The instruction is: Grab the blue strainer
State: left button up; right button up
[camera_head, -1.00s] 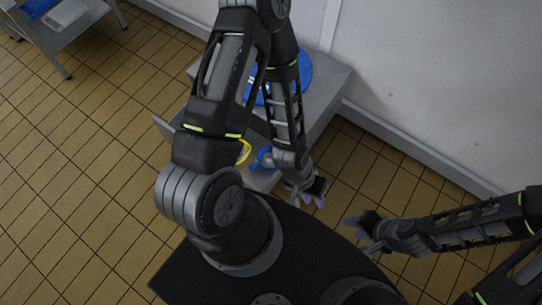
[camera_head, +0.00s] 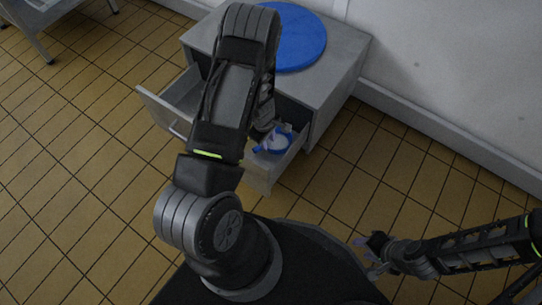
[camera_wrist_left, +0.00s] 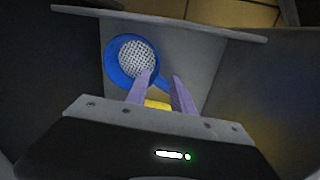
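The blue strainer (camera_head: 279,149) lies in the open drawer of the grey cabinet. In the left wrist view the strainer (camera_wrist_left: 113,64) shows a round blue rim and pale mesh near the drawer's front panel. My left gripper (camera_head: 276,137) is inside the drawer opening, over the strainer. In the left wrist view its two lavender fingers (camera_wrist_left: 160,78) are apart, one overlapping the mesh's lower edge. I cannot tell whether it touches. My right gripper (camera_head: 366,256) is open and empty above the floor at the right.
A yellow object (camera_wrist_left: 157,104) shows partly between the left fingers, mostly hidden. The open drawer's front panel (camera_head: 163,111) and side walls surround the left gripper. A blue round board (camera_head: 298,38) lies on the cabinet top (camera_head: 335,50). A metal table (camera_head: 40,30) stands at the upper left.

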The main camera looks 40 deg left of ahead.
pick_arm(q)
jog(key=shift+w+a+f+n, duration=0.25)
jog(key=shift+w+a+n, duration=0.05)
jog(key=shift+a, duration=0.2)
pick_arm(e)
jog(key=shift+f, duration=0.4)
pick_arm(q)
jog(key=shift+w+f+b, duration=0.15)
jog(key=shift+f+b, duration=0.35)
jog(key=shift+f, duration=0.85)
pick_arm(e)
jog(key=shift+f, duration=0.55)
